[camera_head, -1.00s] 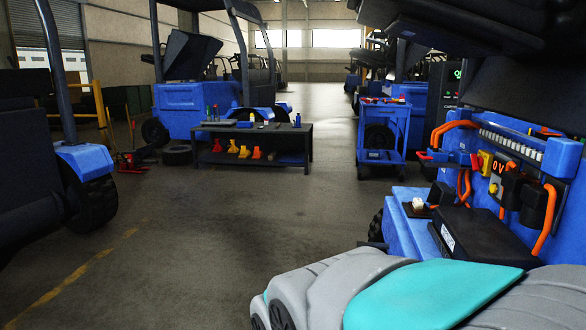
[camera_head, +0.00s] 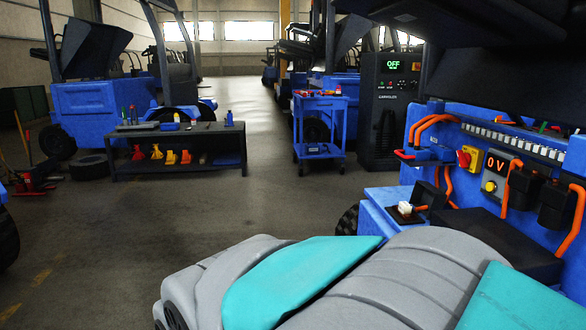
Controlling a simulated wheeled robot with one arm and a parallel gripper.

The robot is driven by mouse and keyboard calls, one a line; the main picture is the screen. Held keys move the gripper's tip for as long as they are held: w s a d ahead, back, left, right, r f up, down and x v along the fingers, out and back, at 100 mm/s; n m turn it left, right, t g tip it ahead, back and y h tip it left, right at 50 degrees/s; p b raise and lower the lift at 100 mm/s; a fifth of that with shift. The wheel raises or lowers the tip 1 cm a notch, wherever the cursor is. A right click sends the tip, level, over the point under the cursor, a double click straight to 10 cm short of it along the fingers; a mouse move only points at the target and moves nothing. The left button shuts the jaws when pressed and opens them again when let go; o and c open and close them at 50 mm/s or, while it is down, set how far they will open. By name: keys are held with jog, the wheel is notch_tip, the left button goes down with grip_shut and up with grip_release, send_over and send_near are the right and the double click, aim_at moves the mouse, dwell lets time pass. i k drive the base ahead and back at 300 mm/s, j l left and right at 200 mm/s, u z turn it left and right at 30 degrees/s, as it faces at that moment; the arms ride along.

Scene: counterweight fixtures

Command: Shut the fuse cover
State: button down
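A small black fuse holder base (camera_head: 406,217) with a white block (camera_head: 404,208) on it sits on the blue ledge of the truck at the right. A dark flap, which looks like the fuse cover (camera_head: 427,197), stands raised just right of the white block, so it appears open. Its hinge is too small to make out. My grey and teal arm crosses the foreground below the ledge. My gripper is out of view.
A black box (camera_head: 480,236) lies on the ledge. A blue cart (camera_head: 319,128) and low bench (camera_head: 176,146) stand behind; the floor between is clear.

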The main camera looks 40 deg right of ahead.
aim_at(424, 193)
jog(key=i+z, duration=0.2)
jog(key=z, duration=0.2)
jog(key=i+z, duration=0.2)
jog(key=z, duration=0.2)
jog(key=i+z, duration=0.35)
jog(key=j+z, duration=0.15)
jog(key=z, duration=0.25)
jog(key=i, duration=0.05)
